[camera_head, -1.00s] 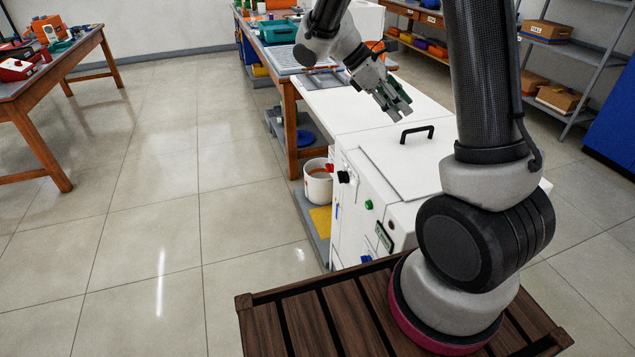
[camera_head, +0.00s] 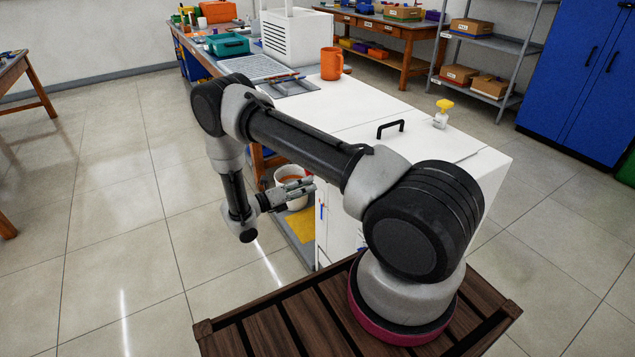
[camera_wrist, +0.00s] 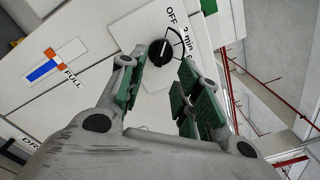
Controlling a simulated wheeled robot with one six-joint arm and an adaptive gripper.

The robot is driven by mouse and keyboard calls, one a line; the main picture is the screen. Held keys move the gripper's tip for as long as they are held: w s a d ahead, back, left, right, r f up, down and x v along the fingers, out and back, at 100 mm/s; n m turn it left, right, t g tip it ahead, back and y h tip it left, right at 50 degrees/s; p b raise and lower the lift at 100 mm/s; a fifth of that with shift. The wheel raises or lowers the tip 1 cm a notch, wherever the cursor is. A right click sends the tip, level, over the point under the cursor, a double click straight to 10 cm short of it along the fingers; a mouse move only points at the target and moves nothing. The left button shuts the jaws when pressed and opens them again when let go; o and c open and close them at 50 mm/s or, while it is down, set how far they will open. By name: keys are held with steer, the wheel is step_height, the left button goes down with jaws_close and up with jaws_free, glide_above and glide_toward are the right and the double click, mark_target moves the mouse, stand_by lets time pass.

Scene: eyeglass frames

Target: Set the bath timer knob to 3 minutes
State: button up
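The black timer knob (camera_wrist: 160,52) sits on the white machine's front in the wrist view. The labels "OFF" and "3 min" and part of a further mark stand by a black arc at its right; I cannot tell where its pointer is set. My gripper (camera_wrist: 158,68) is open, its green-padded fingers on either side of the knob in the picture, seemingly short of it. In the head view my gripper (camera_head: 308,187) is beside the white machine (camera_head: 460,195), pointing at its front. The knob is hidden there.
A blue level gauge (camera_wrist: 45,70) marked "FULL" is on the panel. A white bucket (camera_head: 291,186) stands low by the machine. On top are a black handle (camera_head: 390,128), a yellow-topped bottle (camera_head: 440,118) and an orange mug (camera_head: 331,64).

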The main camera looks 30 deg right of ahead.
steer(key=d, duration=0.6)
steer(key=shift+d, duration=0.15)
steer(key=shift+w, duration=0.1)
jaws_close()
